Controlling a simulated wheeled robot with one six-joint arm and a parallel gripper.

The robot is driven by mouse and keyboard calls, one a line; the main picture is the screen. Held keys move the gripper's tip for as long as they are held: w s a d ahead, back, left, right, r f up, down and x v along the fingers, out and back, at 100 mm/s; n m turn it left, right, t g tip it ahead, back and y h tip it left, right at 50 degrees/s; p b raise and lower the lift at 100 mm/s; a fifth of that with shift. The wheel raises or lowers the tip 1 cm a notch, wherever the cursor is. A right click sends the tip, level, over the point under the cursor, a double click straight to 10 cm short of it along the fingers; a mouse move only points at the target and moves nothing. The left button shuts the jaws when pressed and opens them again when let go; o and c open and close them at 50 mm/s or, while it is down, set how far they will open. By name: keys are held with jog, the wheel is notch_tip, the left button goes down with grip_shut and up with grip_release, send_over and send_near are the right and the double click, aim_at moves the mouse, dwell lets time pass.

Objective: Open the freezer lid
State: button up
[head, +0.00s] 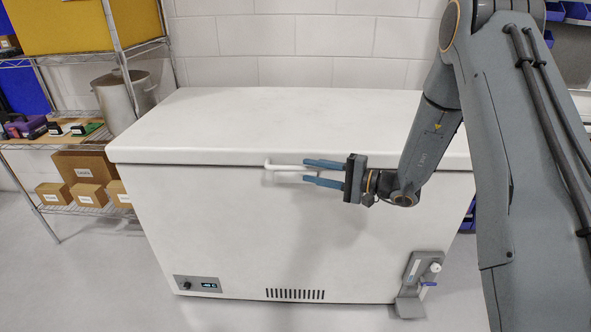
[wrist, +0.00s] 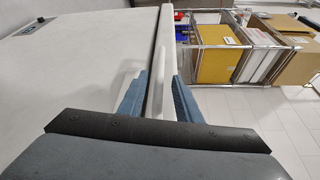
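The white chest freezer (head: 250,225) stands against the wall, and its lid (head: 270,115) lies flat and closed on it. A white bar handle (head: 283,167) sticks out at the lid's front edge. My gripper (head: 305,172) is at the right part of the handle, with one blue finger above it and one below. The fingers are apart, and the handle appears to lie between them. In the wrist view the fingers (wrist: 160,85) stand on either side of the lid edge and a white bar. Contact with the handle cannot be told.
A wire shelf (head: 75,145) with cardboard boxes (head: 85,168) and a steel pot (head: 125,95) stands left of the freezer. A white brick wall (head: 290,40) is behind it. A grey bracket with a small valve (head: 420,280) sits at the freezer's lower right. The lid top is bare.

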aim_at(303, 170)
jog(key=p+x, duration=0.1)
jog(key=x, duration=0.5)
jog(key=shift+d, duration=0.1)
jog(key=shift+c, duration=0.3)
jog(key=shift+s, duration=0.1)
grip_shut()
